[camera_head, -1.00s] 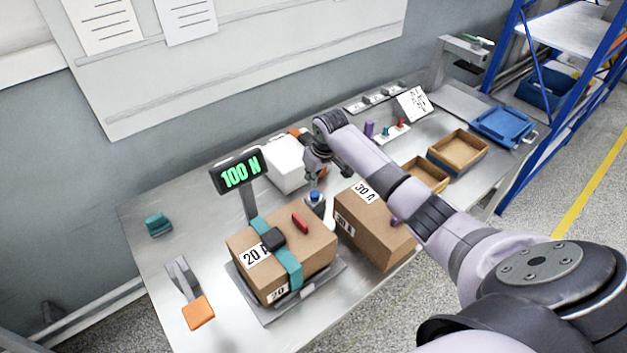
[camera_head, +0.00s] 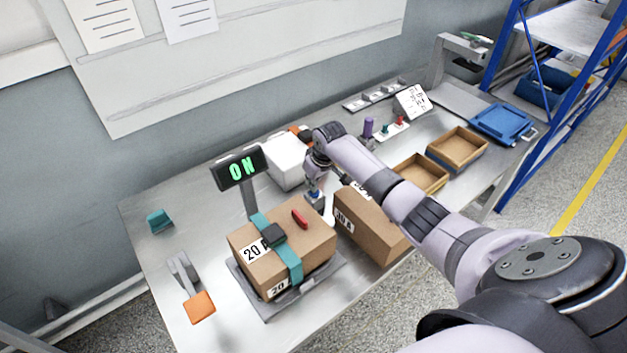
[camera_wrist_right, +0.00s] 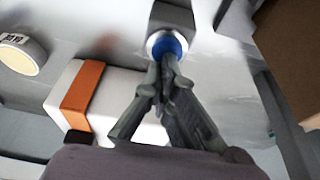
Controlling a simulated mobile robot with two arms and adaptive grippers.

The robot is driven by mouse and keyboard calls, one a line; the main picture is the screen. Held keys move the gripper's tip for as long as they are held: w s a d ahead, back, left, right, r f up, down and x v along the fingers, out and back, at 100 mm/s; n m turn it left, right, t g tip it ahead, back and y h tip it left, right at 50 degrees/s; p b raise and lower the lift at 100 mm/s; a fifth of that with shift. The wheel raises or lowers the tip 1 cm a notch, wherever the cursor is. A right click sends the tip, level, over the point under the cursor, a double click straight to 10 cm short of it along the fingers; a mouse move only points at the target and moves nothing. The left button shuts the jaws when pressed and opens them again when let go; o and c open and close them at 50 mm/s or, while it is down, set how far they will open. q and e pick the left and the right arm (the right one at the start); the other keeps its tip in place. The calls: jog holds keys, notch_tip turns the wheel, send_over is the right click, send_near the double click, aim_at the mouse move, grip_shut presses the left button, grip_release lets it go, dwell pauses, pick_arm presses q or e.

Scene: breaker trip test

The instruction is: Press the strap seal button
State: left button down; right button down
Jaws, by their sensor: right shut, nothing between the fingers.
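The round blue button (camera_head: 314,195) sits on a small grey post behind the 20 A carton. In the right wrist view the blue button (camera_wrist_right: 168,43) has a pale ring and stands on a dark housing. My right gripper (camera_head: 315,184) is shut and empty, pointing down over the button. In the right wrist view the closed fingertips (camera_wrist_right: 168,62) overlap the button's near edge; I cannot tell whether they touch it. The carton (camera_head: 320,243) carries a teal strap (camera_head: 291,262) with a dark block. The display (camera_head: 239,168) reads 0 N. My left gripper is out of view.
Another carton (camera_head: 371,232) stands close right of the button. A white box with an orange band (camera_wrist_right: 112,97) lies beside my fingers. Two open cardboard trays (camera_head: 459,150) and a blue bin (camera_head: 503,122) are further right.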

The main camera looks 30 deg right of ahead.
aim_at(318, 194)
jog(key=shift+s+a+f, duration=0.1)
jog(key=shift+s+f, duration=0.25)
jog(key=shift+f, duration=0.2)
jog(key=shift+r+p, duration=0.25)
jog(key=shift+p, duration=0.1)
jog(key=r+p, duration=0.4)
jog(key=r, duration=0.1)
jog(key=shift+w+p, duration=0.35)
jog(key=shift+p, duration=0.05)
jog(key=b+v, duration=0.2)
jog(key=v, duration=0.7)
jog(key=shift+r+b, duration=0.3)
jog(key=shift+b, duration=0.1)
jog(key=shift+s, duration=0.1)
